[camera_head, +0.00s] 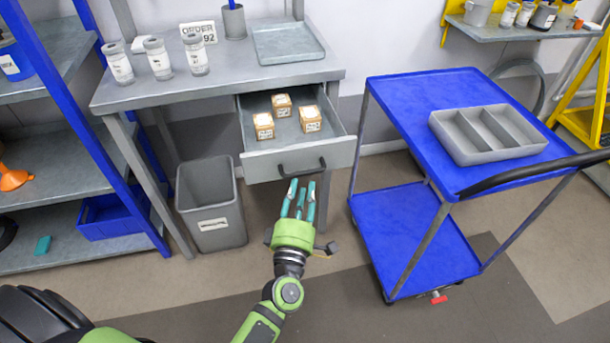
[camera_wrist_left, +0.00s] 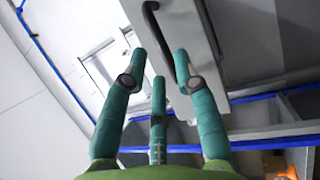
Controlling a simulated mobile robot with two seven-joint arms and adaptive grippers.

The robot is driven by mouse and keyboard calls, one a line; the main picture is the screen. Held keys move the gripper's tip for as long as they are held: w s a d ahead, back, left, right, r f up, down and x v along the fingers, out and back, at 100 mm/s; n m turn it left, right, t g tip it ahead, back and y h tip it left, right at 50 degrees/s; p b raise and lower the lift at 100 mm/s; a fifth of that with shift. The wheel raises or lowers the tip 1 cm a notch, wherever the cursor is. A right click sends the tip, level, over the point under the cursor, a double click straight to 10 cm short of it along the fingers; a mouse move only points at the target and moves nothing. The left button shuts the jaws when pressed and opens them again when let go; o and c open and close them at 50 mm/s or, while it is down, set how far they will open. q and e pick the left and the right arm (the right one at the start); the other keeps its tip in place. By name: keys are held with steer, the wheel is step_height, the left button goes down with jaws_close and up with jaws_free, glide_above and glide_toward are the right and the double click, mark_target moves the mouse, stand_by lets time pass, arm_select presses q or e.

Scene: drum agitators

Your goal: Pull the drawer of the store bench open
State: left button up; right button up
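The store bench (camera_head: 140,95) has a grey drawer (camera_head: 345,150) that stands pulled out, showing its inside. Its dark bar handle (camera_head: 302,168) is on the front panel. In the left wrist view the handle (camera_wrist_left: 148,18) shows at the top, ahead of the fingers, against the pale drawer front (camera_wrist_left: 180,25). My left gripper (camera_head: 301,190) is just below and in front of the handle, its teal fingers (camera_wrist_left: 160,70) spread and with nothing between them. Whether a fingertip touches the handle I cannot tell. My right gripper is not in view.
Three small labelled boxes (camera_head: 264,125) lie in the drawer. Jars (camera_head: 158,58) and a tray (camera_head: 287,42) stand on the bench. A grey bin (camera_head: 210,205) is left of my arm, a blue cart (camera_head: 405,95) right. Floor between them is clear.

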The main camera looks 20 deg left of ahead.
arm_select(q)
steer(key=v, duration=0.6)
stand_by(0.3)
steer(key=s+d+f+m+g+h+p, duration=0.1)
steer(key=s+f+m+g+h, duration=0.15)
steer(key=f+m, duration=0.45)
steer(key=s+d+f+m+g+h+p, duration=0.1)
steer(key=s+d+f+m+g+h, duration=0.2)
steer(key=f, duration=0.8)
steer(key=s+f+m+g+h+p, duration=0.1)
steer(key=s+f+m+g, duration=0.25)
steer(key=f, duration=0.55)
steer(key=s+a+f+m+g+y, duration=0.1)
steer(key=s+a+f+m+g, duration=0.1)
steer(key=s+f, duration=0.3)
steer(key=s+a+f+m+g+p, duration=0.1)
steer(key=s+a+f+m+g, duration=0.2)
steer(key=s, duration=1)
steer(key=s+a+f+m+g+y+p, duration=0.1)
steer(key=s+a+f+m+g, duration=0.2)
steer(key=s+f, duration=0.3)
steer(key=s+a+g, duration=0.1)
steer(key=s, duration=0.2)
steer(key=shift+s+a+f+g+y, duration=0.25)
steer(key=shift+a+f+g+y, duration=0.05)
steer(key=shift+a+f+y, duration=0.1)
